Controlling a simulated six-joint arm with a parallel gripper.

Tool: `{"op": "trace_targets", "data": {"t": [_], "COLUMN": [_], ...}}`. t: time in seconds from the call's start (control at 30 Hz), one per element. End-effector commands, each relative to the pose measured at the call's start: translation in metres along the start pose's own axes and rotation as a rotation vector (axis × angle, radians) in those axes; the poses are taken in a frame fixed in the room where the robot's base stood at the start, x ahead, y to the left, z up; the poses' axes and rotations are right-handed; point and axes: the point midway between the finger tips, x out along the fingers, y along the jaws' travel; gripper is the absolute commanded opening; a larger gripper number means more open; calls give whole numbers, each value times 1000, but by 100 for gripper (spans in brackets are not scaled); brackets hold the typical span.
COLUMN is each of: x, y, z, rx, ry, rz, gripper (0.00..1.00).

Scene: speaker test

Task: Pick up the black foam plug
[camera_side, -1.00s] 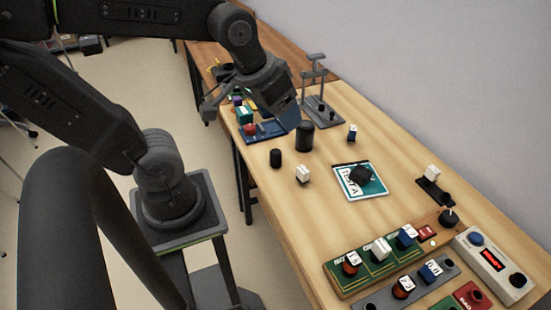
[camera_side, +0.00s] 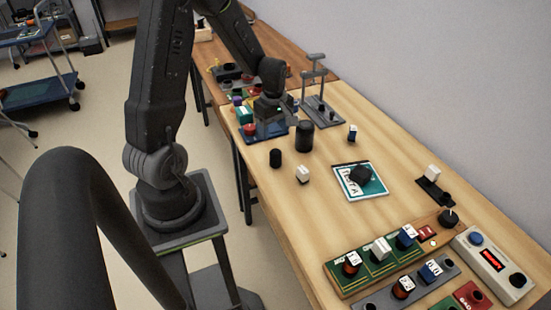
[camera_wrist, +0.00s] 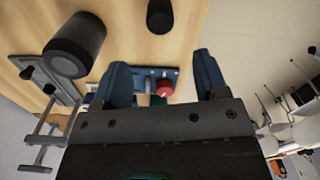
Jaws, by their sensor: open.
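Two black upright cylinders stand on the wooden table: a small one (camera_side: 275,158) and a taller, wider one (camera_side: 304,136) behind it to the right. I cannot tell for sure which is the foam plug. In the wrist view the small cylinder (camera_wrist: 159,15) is at the top middle and the wide one (camera_wrist: 75,45), with a paler end face, is at upper left. My gripper (camera_wrist: 161,72) is open and empty, apart from both cylinders. In the side view my gripper (camera_side: 270,112) hangs over the blue tray, left of the wide cylinder.
The blue tray (camera_side: 254,139) holds a red piece. A grey stand (camera_side: 320,108) rises behind the wide cylinder. A white block (camera_side: 302,175) lies in front. A dark block (camera_side: 361,174) sits on a teal-and-white card (camera_side: 376,188). Control boxes (camera_side: 492,268) fill the front right. Bare wood surrounds the card.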

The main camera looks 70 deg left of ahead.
Motion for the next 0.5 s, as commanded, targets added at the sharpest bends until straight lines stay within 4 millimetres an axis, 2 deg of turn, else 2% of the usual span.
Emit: {"op": "trace_targets", "data": {"t": [0.03,0.2,0.5], "x": [13,43,66], "y": [-1,-1,-1], "z": [1,1,3], "rx": [2,3,6], "ry": [-3,-2,-1], "rz": [-8,-5,-2], "gripper": [67,67,67]}}
